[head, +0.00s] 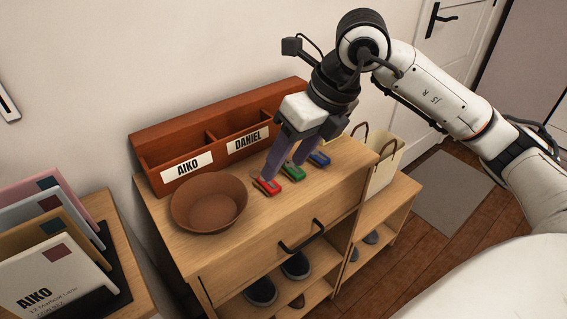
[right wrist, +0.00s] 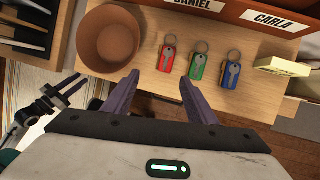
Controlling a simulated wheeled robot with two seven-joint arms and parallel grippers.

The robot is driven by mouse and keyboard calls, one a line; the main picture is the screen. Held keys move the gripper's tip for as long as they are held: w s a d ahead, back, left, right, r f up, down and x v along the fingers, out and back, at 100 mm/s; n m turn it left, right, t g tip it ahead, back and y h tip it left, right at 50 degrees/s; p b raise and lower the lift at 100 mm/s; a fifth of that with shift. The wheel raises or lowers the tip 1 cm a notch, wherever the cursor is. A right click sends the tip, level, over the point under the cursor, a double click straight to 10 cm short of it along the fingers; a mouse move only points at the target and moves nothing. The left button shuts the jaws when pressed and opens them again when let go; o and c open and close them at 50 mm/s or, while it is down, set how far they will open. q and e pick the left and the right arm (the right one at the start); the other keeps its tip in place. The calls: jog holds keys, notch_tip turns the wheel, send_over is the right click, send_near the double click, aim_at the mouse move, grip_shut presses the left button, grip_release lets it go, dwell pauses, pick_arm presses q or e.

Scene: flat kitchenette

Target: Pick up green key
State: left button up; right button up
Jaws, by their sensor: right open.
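The green key (head: 294,172) lies on the wooden cabinet top between a red key (head: 267,187) and a blue key (head: 319,159). The right wrist view also shows the green key (right wrist: 200,69), with its ring toward the top, the red key (right wrist: 168,56) and the blue key (right wrist: 232,73). My right gripper (head: 281,168) is open and empty, pointing down close to the keys. In the right wrist view, its right finger ends by the green key's lower left side; the left finger is left of the red key. What seems to be my left gripper (right wrist: 48,103) shows at the left; its jaw state is unclear.
A brown bowl (head: 208,203) stands left of the keys. A red-brown organizer (head: 215,128) labelled AIKO and DANIEL stands behind. A cream bin (head: 385,165) is to the right. Envelopes (head: 50,245) stand at the far left. The cabinet top in front of the keys is clear.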

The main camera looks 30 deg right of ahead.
jog(key=m+h, duration=0.1)
jog(key=h, duration=0.1)
send_near(291, 168)
jog(key=shift+a+f+t, duration=0.1)
jog(key=shift+f+t, duration=0.2)
jog(key=shift+f, duration=0.45)
jog(key=shift+x, duration=3.15)
jog(key=c, duration=1.2)
